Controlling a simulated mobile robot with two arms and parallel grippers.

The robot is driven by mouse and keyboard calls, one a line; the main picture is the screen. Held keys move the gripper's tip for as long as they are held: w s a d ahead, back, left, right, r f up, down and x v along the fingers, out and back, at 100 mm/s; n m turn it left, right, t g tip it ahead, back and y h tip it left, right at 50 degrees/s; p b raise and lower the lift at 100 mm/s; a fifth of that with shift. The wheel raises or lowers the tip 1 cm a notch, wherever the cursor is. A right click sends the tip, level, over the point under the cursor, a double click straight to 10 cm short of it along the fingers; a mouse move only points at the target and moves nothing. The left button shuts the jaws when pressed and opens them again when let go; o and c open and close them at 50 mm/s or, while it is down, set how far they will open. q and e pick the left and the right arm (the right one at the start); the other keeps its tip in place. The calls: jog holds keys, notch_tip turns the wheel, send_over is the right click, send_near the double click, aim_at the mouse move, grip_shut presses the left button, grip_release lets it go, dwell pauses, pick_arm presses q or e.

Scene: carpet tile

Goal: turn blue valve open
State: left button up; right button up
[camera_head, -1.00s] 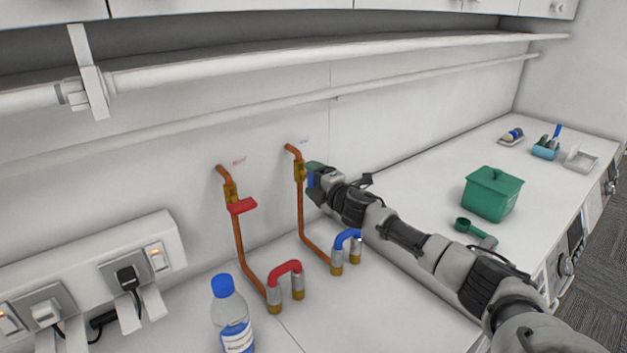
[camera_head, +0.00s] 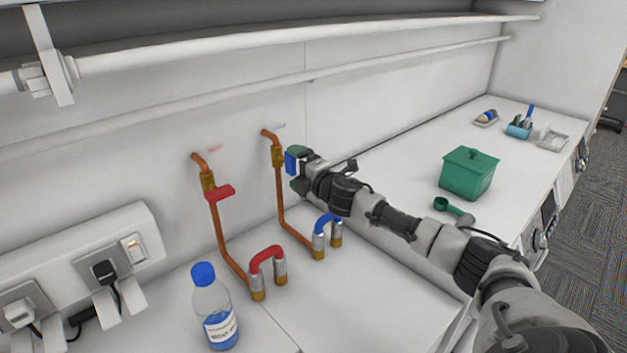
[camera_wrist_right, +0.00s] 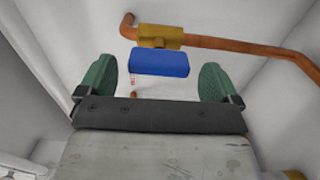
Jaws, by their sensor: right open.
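The blue valve handle (camera_head: 291,162) sits on a brass valve body (camera_head: 278,156) on the right copper pipe (camera_head: 281,200) against the wall. My right gripper (camera_head: 300,166) is at the handle, its arm reaching in from the right. In the right wrist view, the blue handle (camera_wrist_right: 160,63) lies between the two green fingertips of my open gripper (camera_wrist_right: 158,84), with a gap on each side. The brass body (camera_wrist_right: 160,37) and copper pipe (camera_wrist_right: 240,45) are just beyond it. My left gripper is not in view.
A red valve handle (camera_head: 220,192) is on the left copper pipe. Red (camera_head: 267,257) and blue (camera_head: 328,223) hose loops stand below. A bottle (camera_head: 214,310) stands in front.

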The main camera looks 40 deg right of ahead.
jog(key=s+b, duration=0.3)
jog(key=s, duration=0.5)
jog(key=shift+s+d, duration=0.2)
jog(key=shift+d, duration=0.1)
